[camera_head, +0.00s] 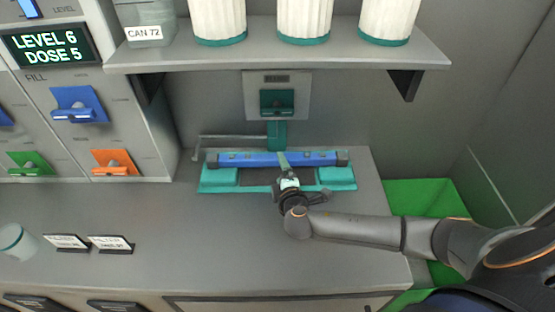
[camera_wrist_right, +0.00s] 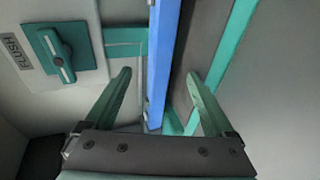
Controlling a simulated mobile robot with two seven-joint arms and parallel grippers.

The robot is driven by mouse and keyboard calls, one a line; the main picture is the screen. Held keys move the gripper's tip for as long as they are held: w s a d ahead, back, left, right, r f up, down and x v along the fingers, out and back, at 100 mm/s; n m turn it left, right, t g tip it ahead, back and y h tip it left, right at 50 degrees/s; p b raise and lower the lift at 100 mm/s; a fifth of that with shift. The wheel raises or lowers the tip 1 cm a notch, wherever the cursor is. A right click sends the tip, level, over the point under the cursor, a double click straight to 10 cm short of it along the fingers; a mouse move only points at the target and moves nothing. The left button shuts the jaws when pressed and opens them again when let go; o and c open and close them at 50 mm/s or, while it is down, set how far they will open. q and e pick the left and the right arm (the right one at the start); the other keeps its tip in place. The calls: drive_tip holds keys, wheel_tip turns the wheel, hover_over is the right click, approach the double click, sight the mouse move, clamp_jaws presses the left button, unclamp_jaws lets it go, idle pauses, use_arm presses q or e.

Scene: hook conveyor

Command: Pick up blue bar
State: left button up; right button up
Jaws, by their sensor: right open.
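The blue bar (camera_head: 250,159) lies across a teal holder (camera_head: 218,180) on the grey counter, with dark ends. My right gripper (camera_head: 285,162) is at the middle of the bar in the head view. In the right wrist view the blue bar (camera_wrist_right: 160,60) runs between the two open green fingers of my right gripper (camera_wrist_right: 163,90), apart from both. The gripper partly hides the bar's middle in the head view. My left gripper is not in view.
A teal switch (camera_head: 277,102) on a wall plate is behind the bar; the wrist view shows its FLUSH label. A shelf (camera_head: 270,50) with white ribbed containers overhangs the back. A cabinet with coloured levers (camera_head: 80,105) stands left. Green surface (camera_head: 415,195) lies right.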

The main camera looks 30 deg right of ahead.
drive_tip(key=shift+x, duration=2.7)
drive_tip(key=shift+r, duration=0.2)
drive_tip(key=shift+c, duration=0.4)
clamp_jaws()
